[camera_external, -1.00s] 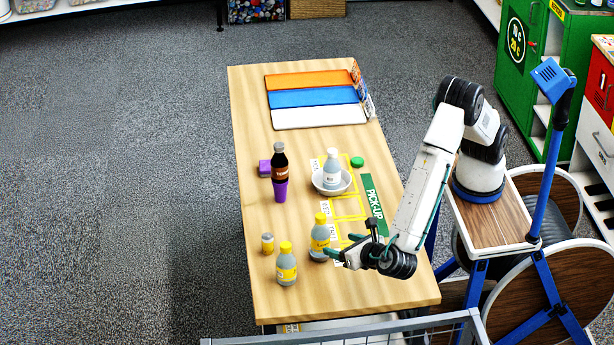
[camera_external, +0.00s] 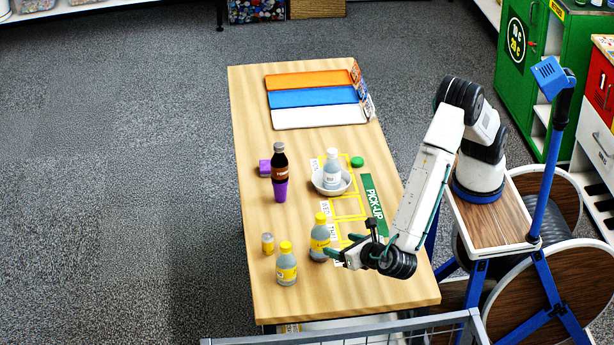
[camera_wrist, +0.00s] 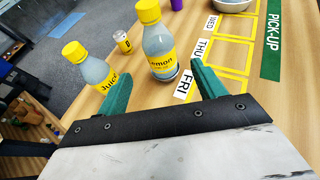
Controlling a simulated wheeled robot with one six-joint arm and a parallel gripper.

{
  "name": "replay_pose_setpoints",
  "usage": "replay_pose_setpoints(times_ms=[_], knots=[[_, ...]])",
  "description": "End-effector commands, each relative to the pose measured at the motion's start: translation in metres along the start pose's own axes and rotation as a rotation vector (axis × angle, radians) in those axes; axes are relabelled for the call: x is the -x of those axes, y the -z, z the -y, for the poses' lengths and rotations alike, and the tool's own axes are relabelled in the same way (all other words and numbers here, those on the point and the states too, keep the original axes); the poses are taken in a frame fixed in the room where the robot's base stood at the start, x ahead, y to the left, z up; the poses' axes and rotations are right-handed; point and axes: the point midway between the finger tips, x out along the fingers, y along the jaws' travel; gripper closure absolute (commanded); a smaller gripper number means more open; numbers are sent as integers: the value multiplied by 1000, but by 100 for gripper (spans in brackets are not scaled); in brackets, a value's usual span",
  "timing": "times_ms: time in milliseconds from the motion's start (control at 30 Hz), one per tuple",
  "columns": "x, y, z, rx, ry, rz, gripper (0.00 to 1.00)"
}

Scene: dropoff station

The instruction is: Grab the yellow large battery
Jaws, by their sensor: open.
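A small yellow and grey cylinder (camera_external: 267,243), which looks like the large battery, stands upright near the left edge of the wooden table. It also shows in the wrist view (camera_wrist: 122,42), beyond my fingers and between two bottles. My gripper (camera_external: 338,252) is open and empty at the right of the bottles. Its green fingers (camera_wrist: 160,88) are spread wide in the wrist view. The lemon bottle (camera_external: 320,238), grey with yellow cap and label, stands between my gripper and the cylinder.
The juice bottle (camera_external: 286,265) stands close in front of the cylinder. The table's front (camera_external: 350,295) is clear.

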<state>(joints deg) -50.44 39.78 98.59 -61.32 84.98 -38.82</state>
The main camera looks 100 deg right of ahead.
Motion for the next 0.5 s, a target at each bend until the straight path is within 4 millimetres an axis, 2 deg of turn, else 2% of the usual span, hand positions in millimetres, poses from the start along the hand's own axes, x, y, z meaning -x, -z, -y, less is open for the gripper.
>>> replay_pose_setpoints(times_ms=[100, 200, 433, 500], knots=[[0, 0, 0, 0, 0, 0, 31], [0, 0, 0, 0, 0, 0, 45], [0, -1, 0, 0, 0, 0, 45], [3, -6, 0, -3, -1, 0, 45]])
